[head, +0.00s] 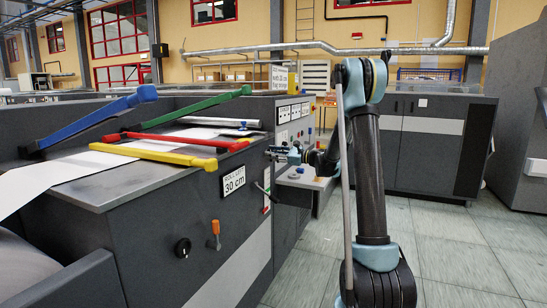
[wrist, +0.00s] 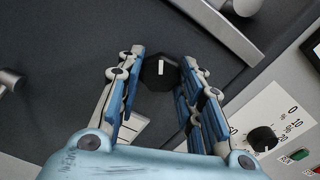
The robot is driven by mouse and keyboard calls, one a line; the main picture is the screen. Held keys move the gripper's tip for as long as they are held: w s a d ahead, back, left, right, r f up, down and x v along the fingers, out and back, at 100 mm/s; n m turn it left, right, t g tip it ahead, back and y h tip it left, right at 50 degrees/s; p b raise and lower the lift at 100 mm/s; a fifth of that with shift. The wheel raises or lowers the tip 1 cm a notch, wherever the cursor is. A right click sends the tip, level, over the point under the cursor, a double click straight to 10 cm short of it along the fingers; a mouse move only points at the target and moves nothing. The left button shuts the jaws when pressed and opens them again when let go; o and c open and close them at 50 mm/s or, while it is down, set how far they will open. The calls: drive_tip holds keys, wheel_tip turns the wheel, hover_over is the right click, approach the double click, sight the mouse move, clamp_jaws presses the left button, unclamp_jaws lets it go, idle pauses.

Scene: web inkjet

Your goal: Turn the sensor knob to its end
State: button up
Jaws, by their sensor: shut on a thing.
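A black knob (wrist: 158,76) with a white pointer mark shows in the wrist view, on a dark grey surface. Its white mark points to the top of that picture. My gripper (wrist: 160,70) has its blue fingers on both sides of the knob and is shut on it. In the head view my gripper (head: 291,154) is at the far end of the dark machine, and the knob there is hidden or too small to tell. I see no readable label naming this knob.
A second black knob (wrist: 262,139) sits beside a white number scale, near a green button (wrist: 299,154). A metal bar (wrist: 221,27) runs past the fingers at upper right. Blue, green, red and yellow levers (head: 165,157) lie over the machine top. Open floor (head: 455,245) is at right.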

drive_tip(key=shift+n, duration=14.7)
drive_tip(key=shift+r+n, duration=0.1)
drive_tip(key=shift+n, duration=0.2)
drive_tip(key=o, duration=1.1)
drive_tip(key=shift+d, duration=0.1)
drive_tip(key=v, duration=1.2)
